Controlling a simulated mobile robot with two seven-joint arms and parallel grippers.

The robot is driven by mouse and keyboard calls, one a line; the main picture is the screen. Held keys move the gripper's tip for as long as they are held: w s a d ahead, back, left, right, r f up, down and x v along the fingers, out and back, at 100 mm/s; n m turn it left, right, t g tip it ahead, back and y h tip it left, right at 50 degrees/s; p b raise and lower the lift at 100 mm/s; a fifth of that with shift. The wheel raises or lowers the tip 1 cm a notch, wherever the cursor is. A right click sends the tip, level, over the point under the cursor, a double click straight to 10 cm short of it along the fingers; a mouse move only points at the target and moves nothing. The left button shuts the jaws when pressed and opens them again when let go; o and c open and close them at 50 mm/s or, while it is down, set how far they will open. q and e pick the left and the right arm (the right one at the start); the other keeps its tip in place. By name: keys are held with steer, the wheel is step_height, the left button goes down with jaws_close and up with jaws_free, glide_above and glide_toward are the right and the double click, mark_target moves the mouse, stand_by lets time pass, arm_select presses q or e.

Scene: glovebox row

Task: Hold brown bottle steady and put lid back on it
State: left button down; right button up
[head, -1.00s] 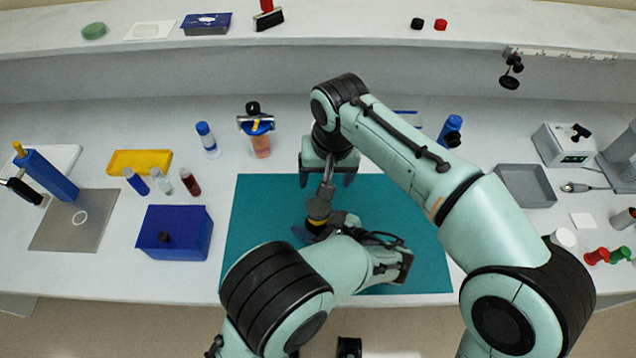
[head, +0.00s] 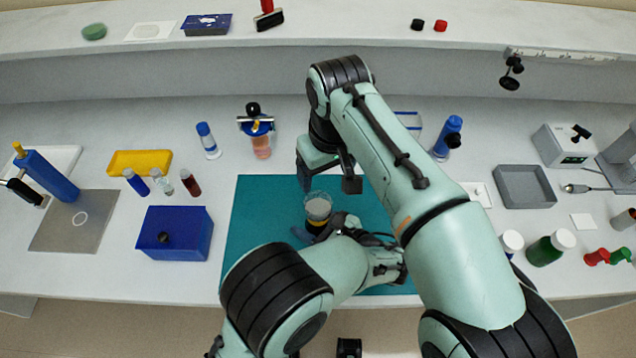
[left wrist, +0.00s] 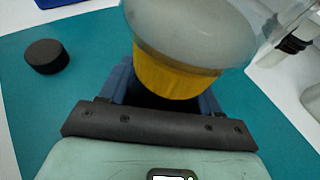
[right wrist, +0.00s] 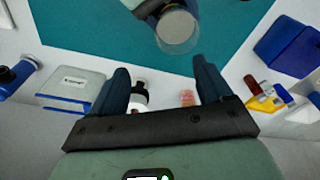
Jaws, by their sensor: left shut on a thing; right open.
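My left gripper (head: 312,238) is shut on an upright vessel (head: 318,207) over the teal mat (head: 245,215). The vessel shows a yellow band and a wide, pale translucent top in the left wrist view (left wrist: 185,45); no clear brown shows, so I cannot tell if it is the brown bottle. In the right wrist view its round top (right wrist: 177,32) faces up. A black cap (left wrist: 46,56) lies on the mat in the left wrist view; my left arm likely hides it in the head view. My right gripper (head: 328,180) is open and empty, above and behind the vessel.
A blue box (head: 175,235) stands left of the mat. A grey tray (head: 525,185) and a green bottle (head: 550,248) are at right. The mat's left part is clear.

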mark_target(318, 202)
steer(key=s, duration=0.1)
steer(key=s+a, duration=0.1)
steer(key=m+g, duration=0.1)
steer(key=shift+s+a+f+h, duration=0.2)
steer(key=shift+s+f+h, duration=0.1)
steer(key=shift+s+f, duration=0.1)
steer(key=shift+f, duration=4)
steer(key=shift+c, duration=0.4)
steer(key=c, duration=1)
steer(key=m, duration=0.7)
